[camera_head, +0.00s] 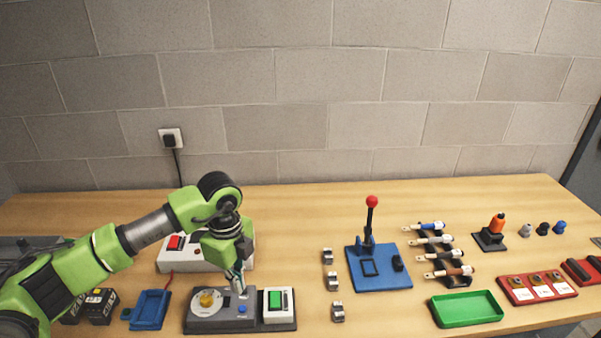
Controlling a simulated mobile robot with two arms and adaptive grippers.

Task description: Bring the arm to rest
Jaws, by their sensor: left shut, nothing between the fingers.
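My left arm (82,268) is green and grey and reaches in from the left over the bench. Its gripper (237,289) points down, shut and empty, just above or at a grey device (207,323). I cannot tell whether the fingertips touch it. The device carries a pale disc with a yellow knob (207,299) and a blue button (242,309). A white box with a green switch (275,300) stands just right of the gripper. My right gripper is not in view.
A white box with a red switch (176,243) stands behind the arm. A blue tray (150,309) lies left. A blue base (385,280) with a red-knobbed lever (371,203) stands right, near a green tray (466,320). Bare wood shows along the wall.

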